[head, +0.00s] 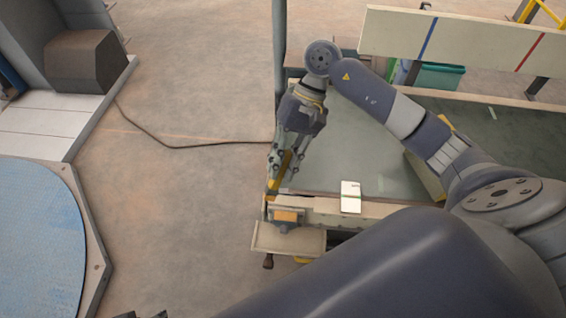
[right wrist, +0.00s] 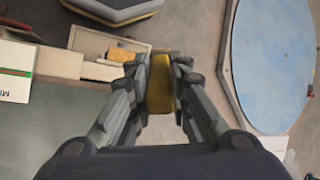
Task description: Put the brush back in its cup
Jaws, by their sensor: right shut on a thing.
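My right gripper (head: 274,183) hangs at the left end of the bench, over or beside its edge. It is shut on a yellow piece, which I take to be the brush (head: 281,168). In the right wrist view the yellow piece (right wrist: 160,85) stands between the two fingers (right wrist: 160,65); its far end is hard to make out. I cannot make out a cup in either view. My left gripper is not in view.
A pale wooden tray (head: 262,238) at the bench's front left corner holds an orange block (right wrist: 122,54). A white card (head: 350,197) lies on the bench's front edge. The green bench top (head: 345,140) is mostly clear. A blue round platform (head: 40,235) stands left.

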